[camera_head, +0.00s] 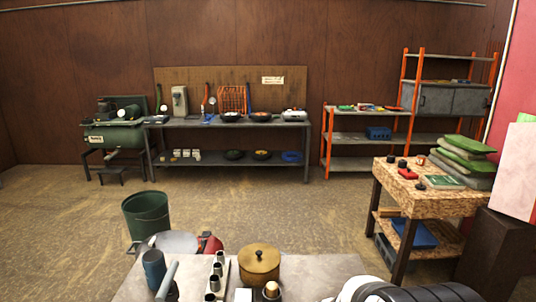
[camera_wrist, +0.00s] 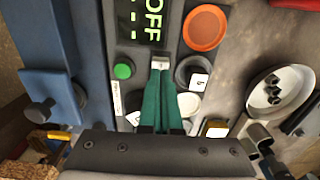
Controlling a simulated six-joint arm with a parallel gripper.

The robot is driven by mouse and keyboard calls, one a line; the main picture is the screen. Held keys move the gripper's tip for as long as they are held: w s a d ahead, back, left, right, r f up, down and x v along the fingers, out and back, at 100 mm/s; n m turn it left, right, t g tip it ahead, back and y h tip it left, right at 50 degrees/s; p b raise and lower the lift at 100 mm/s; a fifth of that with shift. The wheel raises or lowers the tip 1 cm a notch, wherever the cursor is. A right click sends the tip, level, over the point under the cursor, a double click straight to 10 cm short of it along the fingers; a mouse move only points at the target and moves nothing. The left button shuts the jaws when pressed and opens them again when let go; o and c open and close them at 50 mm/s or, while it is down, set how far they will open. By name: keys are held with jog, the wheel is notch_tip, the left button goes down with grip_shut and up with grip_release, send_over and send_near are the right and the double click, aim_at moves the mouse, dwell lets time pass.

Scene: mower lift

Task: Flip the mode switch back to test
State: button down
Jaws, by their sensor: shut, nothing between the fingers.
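In the wrist view a dark control panel (camera_wrist: 140,80) carries a lit display (camera_wrist: 153,20) that reads OFF, seen sideways. A green button (camera_wrist: 123,71) is left of my gripper and a large orange-red button (camera_wrist: 204,27) is to the upper right. A dark round knob with a white label (camera_wrist: 193,74) is just right of the fingers. My gripper (camera_wrist: 160,66) has its green fingers shut and empty, their tips at a small pale piece (camera_wrist: 159,62) below the display. This piece may be the mode switch; its setting and any contact cannot be told.
In the wrist view a pale dish (camera_wrist: 262,105) with dark metal parts is at the right and a blue metal beam (camera_wrist: 45,60) at the left. The head view shows a cluttered bench (camera_head: 325,268) in front, a green bin (camera_head: 147,214) behind it, and open floor (camera_head: 270,205).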

jog(key=shift+f, duration=0.95)
dwell(0.3)
notch_tip(320, 180, up, 7)
jog(key=shift+f, duration=0.1)
dwell(0.5)
jog(key=shift+s+r, duration=0.25)
jog(key=shift+r, duration=0.1)
jog(key=s+a+r+m+y, duration=0.1)
jog(key=s+r, duration=0.3)
jog(key=s, duration=0.5)
jog(key=s+a+r+m, duration=0.1)
jog(key=s+r+m, duration=0.3)
jog(key=s, duration=0.6)
jog(key=shift+m+y, duration=0.3)
jog(key=shift+y, duration=0.1)
jog(key=shift+a, duration=0.1)
